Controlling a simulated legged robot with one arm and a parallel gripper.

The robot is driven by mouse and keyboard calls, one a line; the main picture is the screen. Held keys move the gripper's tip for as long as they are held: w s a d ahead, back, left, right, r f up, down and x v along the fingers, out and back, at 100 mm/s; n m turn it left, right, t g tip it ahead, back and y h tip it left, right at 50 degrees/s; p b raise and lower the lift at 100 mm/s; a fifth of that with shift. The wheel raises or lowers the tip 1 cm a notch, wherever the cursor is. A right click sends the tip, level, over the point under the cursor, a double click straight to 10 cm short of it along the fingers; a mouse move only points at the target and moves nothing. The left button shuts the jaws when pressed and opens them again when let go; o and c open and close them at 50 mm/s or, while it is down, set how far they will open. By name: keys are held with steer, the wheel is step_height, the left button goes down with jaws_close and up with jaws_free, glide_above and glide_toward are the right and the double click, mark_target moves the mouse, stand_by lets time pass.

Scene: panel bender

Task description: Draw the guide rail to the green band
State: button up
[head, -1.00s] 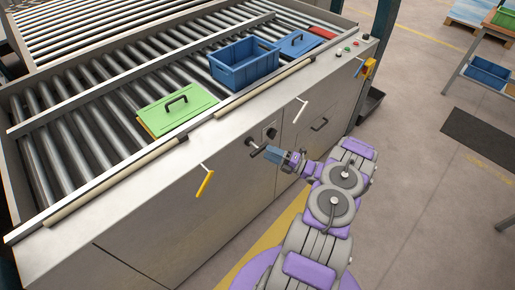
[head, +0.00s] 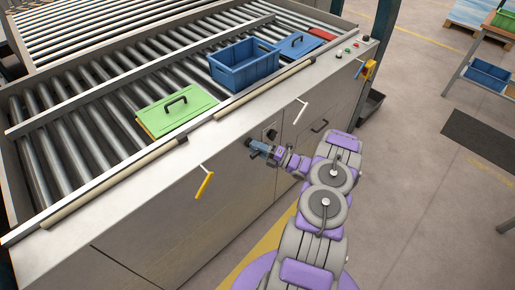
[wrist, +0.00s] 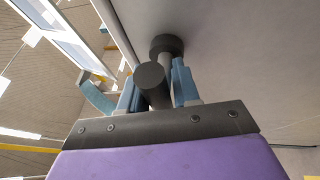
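A dark handle bar (wrist: 152,82) stands out from the machine's front panel on a short grey shaft with a dark round collar (wrist: 167,44). My gripper (head: 260,149) is at this handle. In the wrist view its two blue fingers (wrist: 156,88) lie on either side of the bar. I cannot tell if both fingers press on it. I cannot make out which part is the guide rail; pale rails (head: 118,184) run along the front edge of the roller table. No green band shows clearly; my gripper may cover part of the shaft.
A green plate with a handle (head: 178,110), a blue bin (head: 243,66) and a blue lidded piece (head: 298,45) lie on the rollers. A yellow lever (head: 204,184) and a white lever (head: 300,111) stick out of the front panel.

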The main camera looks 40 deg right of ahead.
mark_target(261, 152)
jaws_close()
steer(key=shift+s+f, duration=0.1)
steer(key=s+p, duration=0.1)
steer(key=s, duration=0.2)
steer(key=shift+s+d+p, duration=0.15)
steer(key=shift+s+p, duration=0.2)
steer(key=shift+p, duration=0.05)
steer(key=shift+o, duration=0.3)
jaws_free()
steer(key=shift+w, duration=0.1)
steer(key=o, duration=0.3)
steer(key=shift+w+d, duration=0.1)
steer(key=shift+o, duration=0.2)
